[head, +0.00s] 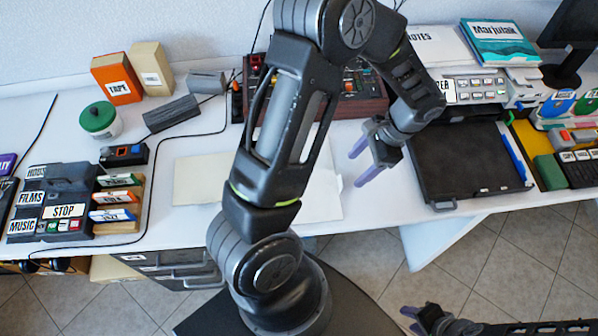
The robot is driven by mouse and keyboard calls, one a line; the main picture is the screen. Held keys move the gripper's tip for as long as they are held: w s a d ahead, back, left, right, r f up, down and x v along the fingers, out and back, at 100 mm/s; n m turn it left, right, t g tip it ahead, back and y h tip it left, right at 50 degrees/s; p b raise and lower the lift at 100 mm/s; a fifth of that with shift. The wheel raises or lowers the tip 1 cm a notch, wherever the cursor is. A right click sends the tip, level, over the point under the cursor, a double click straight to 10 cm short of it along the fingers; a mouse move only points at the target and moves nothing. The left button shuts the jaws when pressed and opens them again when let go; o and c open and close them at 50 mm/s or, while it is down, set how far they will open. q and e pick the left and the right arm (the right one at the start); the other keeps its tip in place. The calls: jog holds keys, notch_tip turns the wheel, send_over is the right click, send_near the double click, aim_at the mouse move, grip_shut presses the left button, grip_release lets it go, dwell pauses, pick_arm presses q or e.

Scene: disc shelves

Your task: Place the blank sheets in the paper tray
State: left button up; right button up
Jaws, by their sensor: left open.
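White blank sheets (322,195) lie flat on the white desk, partly hidden behind my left arm. A cream sheet or folder (200,181) lies to their left; I cannot tell whether it belongs with them. A black tray (462,160), apparently the paper tray, extends in front of the printer (478,88) on the right and looks empty. My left gripper (359,167) is open and empty, between the sheets and the tray, its purple fingers pointing left over the desk. My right gripper (409,319) is low at the bottom right, off the desk, with its fingers apart and empty.
A red-brown console (345,103) stands behind my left arm. Papers and a teal book (497,42) lie on the printer. A green-lidded jar (99,119), boxes (117,80) and a button panel (65,211) occupy the left. A colourful station (560,165) borders the tray's right.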

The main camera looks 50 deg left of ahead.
aim_at(341, 183)
pick_arm(q)
jog(key=shift+s+a+f, duration=0.15)
jog(key=shift+s+f, duration=0.1)
jog(key=shift+f, duration=0.3)
jog(key=shift+p+x, duration=0.75)
jog(key=shift+x, duration=1.85)
jog(key=shift+s+r, duration=0.1)
jog(key=shift+s, duration=0.05)
jog(key=shift+c, duration=0.2)
grip_shut()
